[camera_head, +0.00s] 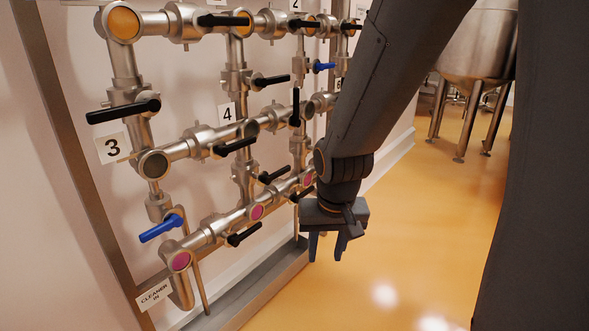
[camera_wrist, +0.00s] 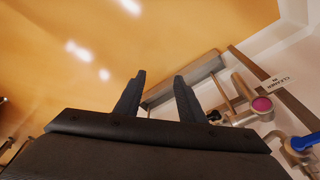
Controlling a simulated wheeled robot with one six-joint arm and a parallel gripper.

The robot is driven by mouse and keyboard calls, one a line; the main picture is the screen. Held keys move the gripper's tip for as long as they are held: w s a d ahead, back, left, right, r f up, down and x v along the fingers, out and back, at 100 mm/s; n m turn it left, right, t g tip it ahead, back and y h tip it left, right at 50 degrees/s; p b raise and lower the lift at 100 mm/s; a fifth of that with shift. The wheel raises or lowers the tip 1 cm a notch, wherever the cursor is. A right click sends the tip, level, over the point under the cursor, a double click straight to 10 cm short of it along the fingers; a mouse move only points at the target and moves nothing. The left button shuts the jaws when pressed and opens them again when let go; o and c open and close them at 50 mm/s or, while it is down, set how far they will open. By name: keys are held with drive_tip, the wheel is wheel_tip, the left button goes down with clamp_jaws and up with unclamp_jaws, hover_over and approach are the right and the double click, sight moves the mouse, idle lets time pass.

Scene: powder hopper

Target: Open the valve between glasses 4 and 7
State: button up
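The glass by label 4 (camera_head: 250,128) is on the middle pipe row. The pink glass below it (camera_head: 257,212) is on the bottom row; I see no label 7, so I cannot confirm that it is glass 7. A vertical pipe (camera_head: 244,178) joins the two. A black valve handle (camera_head: 272,175) sticks out to the right from this pipe, across its direction. My gripper (camera_head: 327,248) is open and empty, pointing down to the right of the pipes, apart from the handle. In the wrist view my gripper (camera_wrist: 157,92) has its fingers apart over the floor.
Other black handles (camera_head: 235,147) and a blue handle (camera_head: 162,228) stick out from the pipes. The CLEANER IN label (camera_head: 154,295) is at the lower left. A steel tank (camera_head: 477,45) stands at the back right. The orange floor (camera_head: 430,220) is clear around my gripper.

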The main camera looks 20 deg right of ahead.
drive_tip(key=w+d+f+m+t+b, duration=0.1)
drive_tip(key=w+m+t, duration=0.1)
drive_tip(key=w, duration=0.4)
drive_tip(key=w+d+f+m+t+b, duration=0.1)
drive_tip(key=w+f+t, duration=0.1)
drive_tip(key=w, duration=0.5)
drive_tip(key=m+t+y+b, duration=0.2)
drive_tip(key=m+t+b, duration=0.3)
drive_tip(key=m+t, duration=0.15)
approach(284, 173)
wheel_tip(284, 173, down, 6)
drive_tip(key=w+d, duration=0.1)
drive_tip(key=w+t, duration=0.1)
drive_tip(key=w+r+m+t+y+b, duration=0.1)
drive_tip(key=w, duration=0.1)
drive_tip(key=w+m+t, duration=0.1)
drive_tip(key=shift+w+a+r+m+t+y, duration=0.25)
drive_tip(key=shift+w+a+r+t+y, duration=0.05)
drive_tip(key=shift+a+r+t+y, duration=0.1)
drive_tip(key=shift+w+a+f+m+t+b, duration=0.1)
drive_tip(key=shift+w+m+t+b, duration=0.1)
drive_tip(key=shift+m+t+b, duration=0.15)
drive_tip(key=shift+w+a+y, duration=0.35)
drive_tip(key=shift+y, duration=0.05)
drive_tip(key=x, duration=0.7)
drive_tip(key=shift+w, duration=0.15)
drive_tip(key=shift+c, duration=0.2)
clamp_jaws()
